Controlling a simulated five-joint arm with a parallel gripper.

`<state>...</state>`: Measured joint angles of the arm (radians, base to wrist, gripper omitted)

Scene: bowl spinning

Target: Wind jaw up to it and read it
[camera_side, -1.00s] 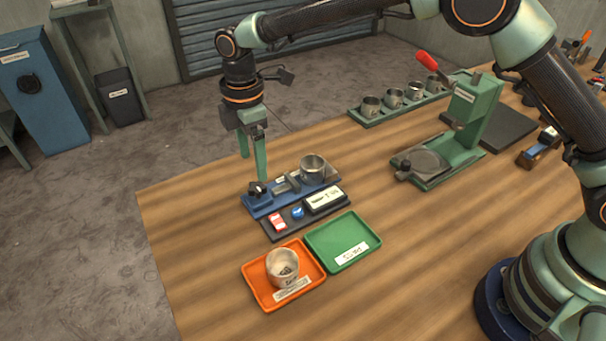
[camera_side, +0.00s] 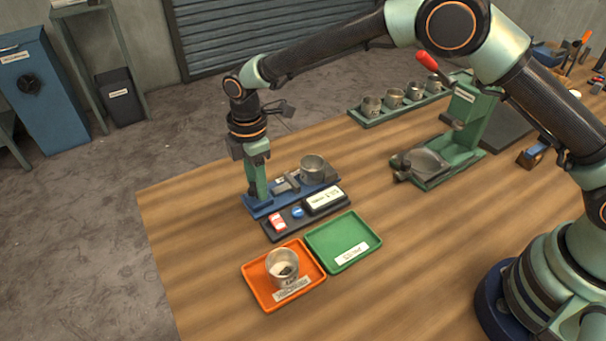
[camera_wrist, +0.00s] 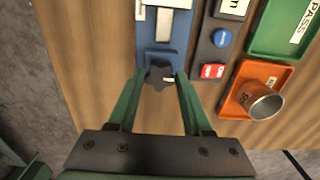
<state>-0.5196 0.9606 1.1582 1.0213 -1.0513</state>
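A blue vise-like fixture (camera_side: 263,210) lies near the table's left edge, with a grey jaw (camera_side: 287,184) on it. A metal cup (camera_side: 312,167) stands at its far end; I cannot tell whether the jaw touches it. The dark lobed knob (camera_wrist: 159,77) at the near end shows in the wrist view. My gripper (camera_wrist: 161,75) points down there, its two fingers apart on either side of the knob, with slight gaps visible. In the side view my gripper (camera_side: 258,198) hides the knob. A black panel (camera_side: 268,229) beside the fixture carries a white display (camera_side: 325,198), its text too small to read.
The panel has a red button (camera_wrist: 212,71) and a blue button (camera_wrist: 221,38). An orange tray (camera_side: 259,289) holds a metal cup (camera_side: 283,262); a green tray (camera_side: 327,238) is empty. A green press (camera_side: 468,115) and a cup rack (camera_side: 382,118) stand farther back.

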